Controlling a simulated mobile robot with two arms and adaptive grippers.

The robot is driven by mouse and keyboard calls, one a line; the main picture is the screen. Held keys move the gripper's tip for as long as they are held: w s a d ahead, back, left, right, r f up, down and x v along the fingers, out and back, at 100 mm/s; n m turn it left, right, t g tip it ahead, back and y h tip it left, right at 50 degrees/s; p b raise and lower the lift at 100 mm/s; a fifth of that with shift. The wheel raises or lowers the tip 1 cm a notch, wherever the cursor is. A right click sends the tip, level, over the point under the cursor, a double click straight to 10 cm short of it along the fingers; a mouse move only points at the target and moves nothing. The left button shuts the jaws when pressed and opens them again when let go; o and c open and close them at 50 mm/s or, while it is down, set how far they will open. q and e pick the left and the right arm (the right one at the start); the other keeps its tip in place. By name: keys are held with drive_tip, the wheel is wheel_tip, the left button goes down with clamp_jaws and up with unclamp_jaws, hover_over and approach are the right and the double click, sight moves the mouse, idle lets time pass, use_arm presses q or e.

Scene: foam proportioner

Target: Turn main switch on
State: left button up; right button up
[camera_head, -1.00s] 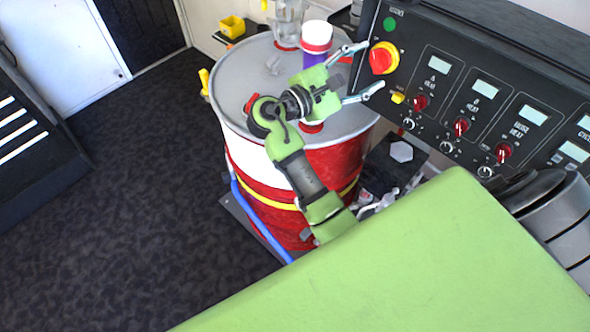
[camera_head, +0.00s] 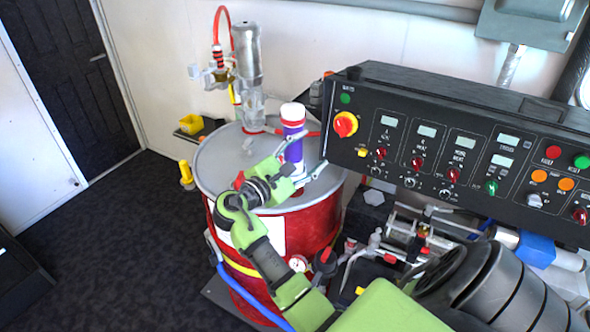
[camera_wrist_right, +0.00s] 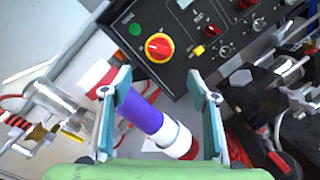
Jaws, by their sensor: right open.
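The main switch (camera_head: 345,124) is a red rotary knob on a yellow disc, at the left end of the black control panel (camera_head: 408,152). It also shows in the right wrist view (camera_wrist_right: 159,47), beyond and between the fingertips. My right gripper (camera_head: 318,153) is open and empty, to the lower left of the switch in the head view. In the right wrist view its two fingers (camera_wrist_right: 157,88) stand apart, short of the knob and not touching it. My left gripper is not in view.
A purple and white cylinder (camera_head: 294,135) stands on the red drum (camera_head: 228,168), close to the right gripper. Other red knobs, small displays and buttons fill the panel to the right. Hoses and fittings (camera_head: 415,235) lie below the panel.

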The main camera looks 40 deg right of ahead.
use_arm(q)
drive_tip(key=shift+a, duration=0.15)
use_arm(e)
drive_tip(key=s+a+f+m+t+y, duration=0.1)
drive_tip(key=s+a+f+y, duration=0.3)
drive_tip(key=f, duration=0.5)
drive_tip(key=s+a+f+m+t+y, duration=0.1)
drive_tip(key=s+a+f+m+y, duration=0.2)
drive_tip(key=f, duration=0.7)
drive_tip(key=s+a+y, duration=0.2)
drive_tip(key=shift+a+f+m+t, duration=0.25)
drive_tip(key=shift+a+m+t, duration=0.05)
